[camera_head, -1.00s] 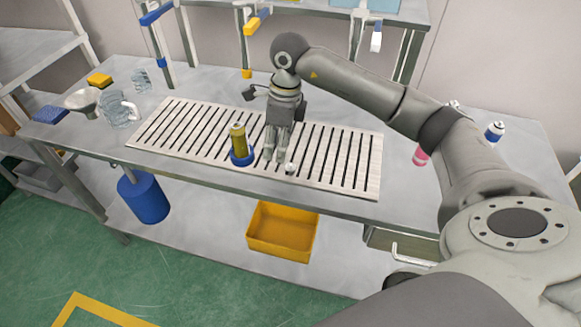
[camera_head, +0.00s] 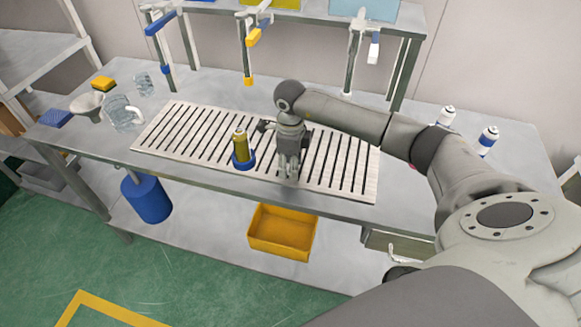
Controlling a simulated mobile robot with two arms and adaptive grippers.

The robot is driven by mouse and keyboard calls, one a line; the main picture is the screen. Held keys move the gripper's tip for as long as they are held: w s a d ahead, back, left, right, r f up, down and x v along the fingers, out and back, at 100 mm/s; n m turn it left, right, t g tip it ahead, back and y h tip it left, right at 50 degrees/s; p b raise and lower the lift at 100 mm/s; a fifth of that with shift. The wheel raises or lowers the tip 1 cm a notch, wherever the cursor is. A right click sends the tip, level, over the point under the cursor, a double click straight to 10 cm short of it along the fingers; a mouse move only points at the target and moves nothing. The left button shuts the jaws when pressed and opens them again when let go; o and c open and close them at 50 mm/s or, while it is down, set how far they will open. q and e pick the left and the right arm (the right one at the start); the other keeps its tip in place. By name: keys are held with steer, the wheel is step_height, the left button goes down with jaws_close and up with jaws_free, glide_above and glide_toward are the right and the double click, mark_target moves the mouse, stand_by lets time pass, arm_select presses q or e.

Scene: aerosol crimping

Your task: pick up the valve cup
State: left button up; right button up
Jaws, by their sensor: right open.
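My right gripper (camera_head: 288,172) points down over the slatted board (camera_head: 345,165), its fingers open and low near the slats. The valve cup cannot be made out now; the fingers cover the place where a small pale round piece showed before. A yellow can (camera_head: 240,143) stands upright in a blue ring holder (camera_head: 243,162) on the board, just left of my right gripper and apart from it. My left gripper is not in view.
A steel funnel (camera_head: 88,104), a glass jug (camera_head: 122,114), a yellow sponge (camera_head: 103,83) and a blue block (camera_head: 57,119) sit at the table's left. White-and-blue cans (camera_head: 488,137) stand at the right. A yellow bin (camera_head: 281,231) is on the lower shelf.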

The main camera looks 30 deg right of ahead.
steer(key=shift+f, duration=0.45)
steer(key=c, duration=0.6)
steer(key=shift+r, duration=0.15)
